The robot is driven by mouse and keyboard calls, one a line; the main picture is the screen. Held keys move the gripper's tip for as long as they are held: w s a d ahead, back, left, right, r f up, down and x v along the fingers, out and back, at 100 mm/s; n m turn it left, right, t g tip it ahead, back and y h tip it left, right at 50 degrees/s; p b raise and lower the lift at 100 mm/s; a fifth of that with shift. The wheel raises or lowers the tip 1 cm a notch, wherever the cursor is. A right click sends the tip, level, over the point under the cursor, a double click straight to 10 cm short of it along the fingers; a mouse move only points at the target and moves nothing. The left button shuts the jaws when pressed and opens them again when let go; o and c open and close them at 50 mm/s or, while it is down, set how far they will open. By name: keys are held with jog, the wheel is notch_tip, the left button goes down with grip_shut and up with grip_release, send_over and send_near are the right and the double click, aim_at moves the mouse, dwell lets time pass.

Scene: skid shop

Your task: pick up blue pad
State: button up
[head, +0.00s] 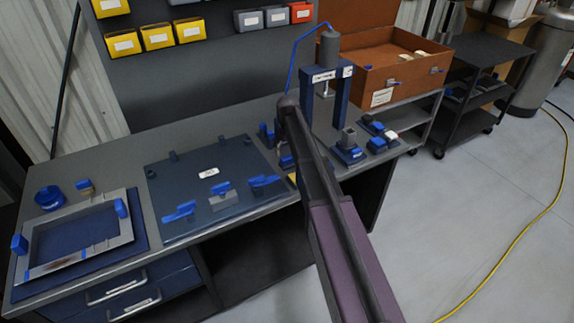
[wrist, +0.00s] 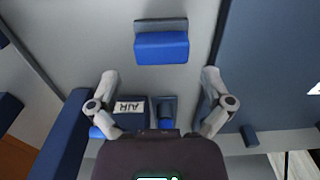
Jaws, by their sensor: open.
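A blue pad (wrist: 161,48) with a grey strip along its far edge lies on the grey bench top in the wrist view. My gripper (wrist: 159,77) is open, with one finger to each side. The pad lies a little beyond the fingertips, roughly centred between them, and nothing is held. In the head view my arm reaches over the bench between the dark blue plate and the press, and hides part of the bench there. Small blue pieces (head: 266,132) show beside the arm; I cannot tell whether one is this pad.
A dark blue plate (head: 165,184) with blue clamps lies left of my arm. A blue press (head: 340,100) stands close on the right. A block labelled AIR (wrist: 131,107) sits near my left finger. A grey frame (head: 74,212) lies at the bench's left end.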

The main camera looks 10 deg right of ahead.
aim_at(288, 157)
jog(key=shift+s+f+b, duration=0.1)
jog(key=shift+f+b, duration=1.5)
jog(key=shift+f, duration=0.3)
jog(key=c, duration=1)
jog(key=shift+o, duration=0.2)
jog(key=shift+r, duration=0.2)
notch_tip(288, 157, up, 3)
jog(key=p, duration=0.3)
jog(key=shift+r+p, duration=0.2)
jog(key=shift+p, duration=0.2)
jog(key=s+d+r+p, duration=0.1)
jog(key=s, duration=1.5)
jog(key=shift+d+r, duration=0.1)
